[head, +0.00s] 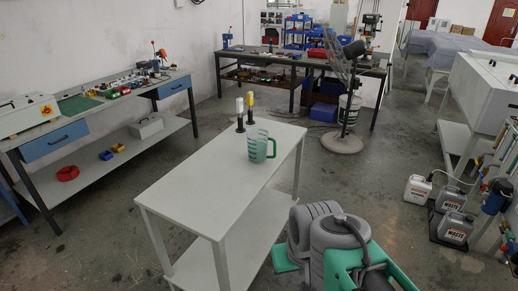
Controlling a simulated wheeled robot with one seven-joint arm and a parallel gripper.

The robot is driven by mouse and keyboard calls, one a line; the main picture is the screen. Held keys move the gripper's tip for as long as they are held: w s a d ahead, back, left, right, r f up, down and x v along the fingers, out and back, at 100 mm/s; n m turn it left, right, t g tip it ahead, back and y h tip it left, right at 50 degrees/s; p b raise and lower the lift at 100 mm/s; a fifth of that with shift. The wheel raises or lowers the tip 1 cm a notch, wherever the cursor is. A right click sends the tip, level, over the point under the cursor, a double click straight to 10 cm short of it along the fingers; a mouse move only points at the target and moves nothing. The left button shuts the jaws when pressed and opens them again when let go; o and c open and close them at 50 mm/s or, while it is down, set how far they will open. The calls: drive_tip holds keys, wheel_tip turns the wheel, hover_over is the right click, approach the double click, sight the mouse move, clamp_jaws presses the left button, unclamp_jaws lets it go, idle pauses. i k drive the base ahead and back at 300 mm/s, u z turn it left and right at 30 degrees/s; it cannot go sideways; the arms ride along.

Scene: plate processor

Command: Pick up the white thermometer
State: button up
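A slim white upright object with a dark base, which looks like the white thermometer (239,108), stands near the far end of the white table in the head view. A similar yellow-topped one (250,103) stands close beside it on the right. Both are small in the picture, so fine details cannot be told. A clear measuring jug with a green handle (257,147) stands just in front of them. Grey and green parts of my own arm show at the bottom right, apart from the thermometer. My gripper's fingers are not visible.
The white table (195,195) has a bare near half and a lower shelf. A pedestal fan (342,143) stands behind it to the right. A workbench (70,135) runs along the left wall. Waste canisters (455,228) stand on the right. Open floor lies left of the table.

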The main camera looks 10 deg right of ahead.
sight(238, 102)
drive_tip(key=u, duration=0.5)
drive_tip(key=k, duration=0.6)
drive_tip(key=u, duration=0.95)
drive_tip(key=i, duration=3.7)
drive_tip(key=z, duration=0.4)
drive_tip(key=i, duration=1.3)
drive_tip(key=z, duration=1.3)
drive_tip(key=i, duration=0.9)
drive_tip(key=z, duration=1.5)
drive_tip(key=i, duration=1.05)
drive_tip(key=z, duration=0.2)
